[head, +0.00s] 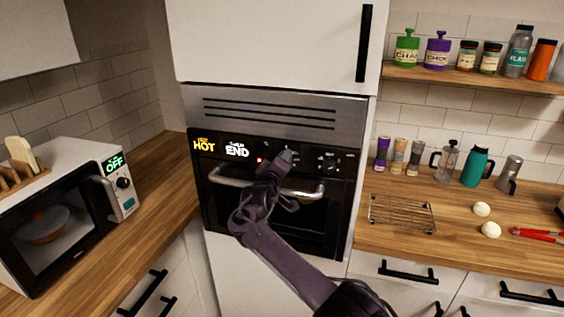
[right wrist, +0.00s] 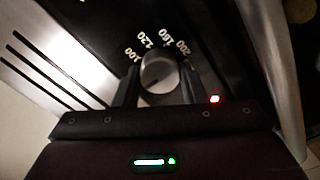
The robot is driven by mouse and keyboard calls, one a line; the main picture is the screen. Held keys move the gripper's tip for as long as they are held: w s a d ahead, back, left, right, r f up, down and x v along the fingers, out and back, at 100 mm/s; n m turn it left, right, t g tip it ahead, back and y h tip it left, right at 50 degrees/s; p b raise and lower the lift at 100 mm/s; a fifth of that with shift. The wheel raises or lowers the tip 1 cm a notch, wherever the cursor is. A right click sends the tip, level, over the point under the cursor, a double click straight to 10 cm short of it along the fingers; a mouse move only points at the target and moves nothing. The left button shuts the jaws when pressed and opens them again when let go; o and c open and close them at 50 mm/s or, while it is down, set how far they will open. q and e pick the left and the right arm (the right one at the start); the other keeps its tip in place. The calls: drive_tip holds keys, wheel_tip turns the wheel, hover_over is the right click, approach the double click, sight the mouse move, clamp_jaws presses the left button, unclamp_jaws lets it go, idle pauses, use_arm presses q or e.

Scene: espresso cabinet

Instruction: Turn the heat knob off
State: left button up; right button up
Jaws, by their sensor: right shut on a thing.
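The oven (head: 226,180) is built into the white cabinet, with a black control panel under a steel vent. My right gripper (head: 284,158) is at this panel, in front of the middle of it. In the right wrist view the heat knob (right wrist: 159,72) is a round metallic knob with numbers from 100 to 200 around it. The two fingers of my right gripper (right wrist: 159,88) are shut on its sides. The gripper hides this knob in the head view. A red light (head: 259,160) is lit beside it. My left gripper is not in view.
Glowing HOT (head: 204,146) and END (head: 237,151) signs show on the panel. Another knob (head: 328,162) is to the right. The oven handle (head: 228,181) runs below the panel. A microwave (head: 75,215) stands left; a wire rack (head: 402,213) lies on the right counter.

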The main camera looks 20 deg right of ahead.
drive_tip(key=o, duration=1)
drive_tip(key=shift+a, duration=0.1)
drive_tip(key=b+v, duration=0.1)
drive_tip(key=v, duration=0.6)
drive_tip(key=shift+s+a+b, duration=0.2)
drive_tip(key=shift+s+b, duration=0.1)
drive_tip(key=shift+f, duration=0.1)
